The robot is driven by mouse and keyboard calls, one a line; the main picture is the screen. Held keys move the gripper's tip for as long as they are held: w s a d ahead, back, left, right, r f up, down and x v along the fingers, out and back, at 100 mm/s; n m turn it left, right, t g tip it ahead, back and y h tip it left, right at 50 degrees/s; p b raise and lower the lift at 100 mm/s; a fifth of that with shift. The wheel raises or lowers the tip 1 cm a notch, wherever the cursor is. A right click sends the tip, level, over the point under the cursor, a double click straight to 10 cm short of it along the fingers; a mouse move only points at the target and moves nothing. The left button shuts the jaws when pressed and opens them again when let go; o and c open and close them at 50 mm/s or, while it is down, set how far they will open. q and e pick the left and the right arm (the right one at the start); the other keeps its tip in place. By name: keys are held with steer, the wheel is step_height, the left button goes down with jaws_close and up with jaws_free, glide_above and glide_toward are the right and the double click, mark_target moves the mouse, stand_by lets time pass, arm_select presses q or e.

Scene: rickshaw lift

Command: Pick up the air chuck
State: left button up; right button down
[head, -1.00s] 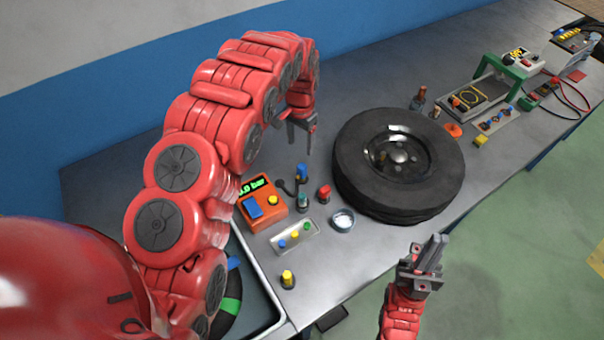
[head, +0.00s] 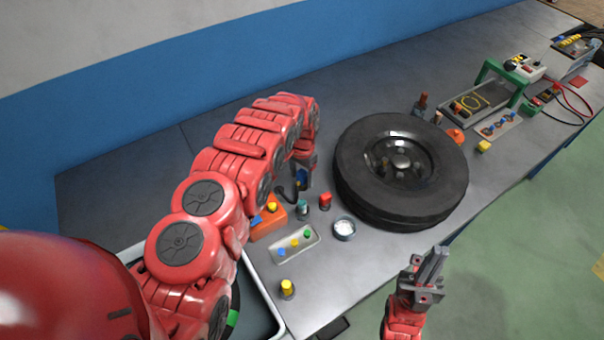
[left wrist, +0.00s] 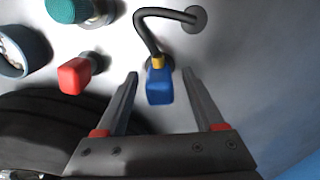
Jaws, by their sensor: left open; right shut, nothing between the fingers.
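The piece that looks like the air chuck (left wrist: 159,88) has a blue block, a yellow collar and a bent black tube running to a round grey base. In the left wrist view its blue block lies between the two open fingers of my left gripper (left wrist: 160,73), with a visible gap on each side. In the head view my left gripper (head: 302,186) points down over it and largely hides it. My right gripper (head: 433,264) is shut and empty, out in front of the bench edge.
A red-capped piece (left wrist: 75,76) and a teal-capped piece (left wrist: 70,8) stand close by. The tyre (head: 355,190) is just right of my left gripper. An orange gauge box (head: 268,222), a small tray (head: 305,246) and a round tin (head: 344,229) are nearby.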

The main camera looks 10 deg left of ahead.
arm_select(q)
steer(key=shift+f, duration=0.6)
jaws_close()
